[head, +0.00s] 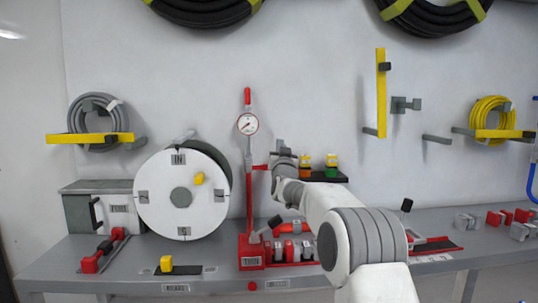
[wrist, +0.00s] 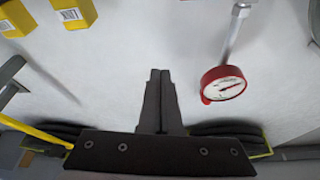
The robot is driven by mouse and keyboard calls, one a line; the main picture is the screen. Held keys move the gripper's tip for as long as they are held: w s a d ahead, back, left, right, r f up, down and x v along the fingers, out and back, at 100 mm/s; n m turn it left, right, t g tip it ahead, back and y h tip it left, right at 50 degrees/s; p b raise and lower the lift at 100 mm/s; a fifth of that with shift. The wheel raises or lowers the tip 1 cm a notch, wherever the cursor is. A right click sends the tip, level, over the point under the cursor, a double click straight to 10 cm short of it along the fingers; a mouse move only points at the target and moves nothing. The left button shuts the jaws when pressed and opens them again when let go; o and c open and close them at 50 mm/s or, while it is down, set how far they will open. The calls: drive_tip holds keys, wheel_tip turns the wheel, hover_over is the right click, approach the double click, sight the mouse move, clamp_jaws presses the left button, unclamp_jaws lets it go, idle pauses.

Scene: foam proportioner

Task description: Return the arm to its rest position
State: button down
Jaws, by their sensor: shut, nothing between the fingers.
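My arm (head: 333,207) reaches up from the lower right of the head view, bent at the elbow. My gripper (head: 282,152) is raised in front of the wall, left of the small bottles and right of the pressure gauge. In the wrist view my gripper's two dark fingers (wrist: 160,76) lie together, shut and empty. Nothing touches the fingertips there, with plain white wall behind them.
The gauge (head: 248,124) stands on a red stand left of my gripper; it also shows in the wrist view (wrist: 223,84). Yellow-topped bottles (head: 331,163) stand on a black shelf. A hose reel (head: 182,193) and red parts (head: 289,229) occupy the bench (head: 222,273).

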drive_tip(key=s+d+r, duration=0.3)
drive_tip(key=d+r, duration=0.1)
drive_tip(key=d, duration=0.2)
drive_tip(key=s+a+f+n+g+y, duration=0.15)
drive_tip(key=s+g, duration=0.25)
drive_tip(key=s, duration=0.6)
drive_tip(key=s+a+f+n+g, duration=0.1)
drive_tip(key=s+a+f+g, duration=0.2)
drive_tip(key=s, duration=0.6)
drive_tip(key=s+f+g, duration=0.3)
drive_tip(key=s+f, duration=0.3)
drive_tip(key=s, duration=0.6)
drive_tip(key=s+d+f+g, duration=0.1)
drive_tip(key=s+f+g, duration=0.2)
drive_tip(key=s+f, duration=0.65)
drive_tip(key=s+f+g, duration=0.3)
drive_tip(key=s, duration=1.1)
wheel_tip(320, 180, up, 20)
drive_tip(key=s+p, duration=0.1)
drive_tip(key=p, duration=2)
drive_tip(key=shift+f+p, duration=0.25)
drive_tip(key=shift+p, duration=0.1)
